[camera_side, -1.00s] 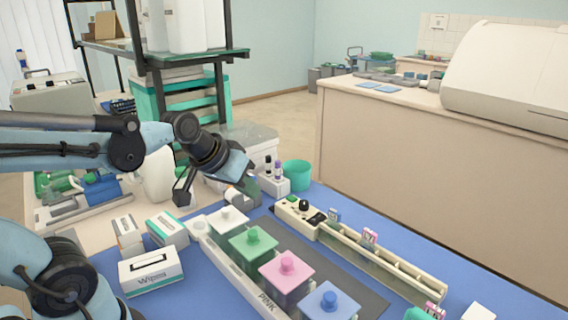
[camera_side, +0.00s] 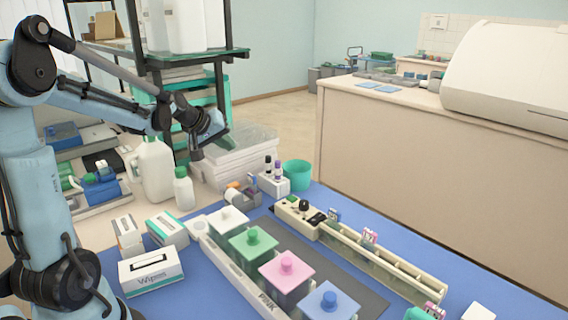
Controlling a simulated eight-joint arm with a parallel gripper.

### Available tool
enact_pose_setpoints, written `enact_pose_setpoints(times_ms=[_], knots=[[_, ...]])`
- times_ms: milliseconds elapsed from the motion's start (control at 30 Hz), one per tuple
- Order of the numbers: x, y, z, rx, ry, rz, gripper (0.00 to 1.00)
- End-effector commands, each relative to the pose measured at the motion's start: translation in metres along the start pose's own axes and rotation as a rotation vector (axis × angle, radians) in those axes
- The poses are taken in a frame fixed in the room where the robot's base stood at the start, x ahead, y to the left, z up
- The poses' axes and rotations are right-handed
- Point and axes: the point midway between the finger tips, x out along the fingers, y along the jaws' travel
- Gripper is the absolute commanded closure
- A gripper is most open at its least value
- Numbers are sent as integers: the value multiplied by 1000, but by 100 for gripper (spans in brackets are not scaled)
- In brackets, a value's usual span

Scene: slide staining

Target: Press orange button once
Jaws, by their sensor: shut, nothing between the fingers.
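My gripper (camera_side: 197,154) is shut and empty. It is raised in the air left of and above the control box, in front of the stacked clear bins. It touches nothing that I can see, and its fingertips are small and hard to make out.
Staining jars with white, green, pink (camera_side: 287,266) and blue lids stand in a row in front. A teal cup (camera_side: 297,174) and a small bottle rack (camera_side: 273,184) stand behind the control box. White bottles (camera_side: 157,168) and a wipes box (camera_side: 151,271) are at left.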

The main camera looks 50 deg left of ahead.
Motion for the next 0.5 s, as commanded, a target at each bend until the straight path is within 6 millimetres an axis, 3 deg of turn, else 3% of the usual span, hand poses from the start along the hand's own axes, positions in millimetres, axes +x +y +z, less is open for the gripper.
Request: enact_pose_setpoints(times_ms=[500], knots=[[12,-8,8,2,-1,0,100]])
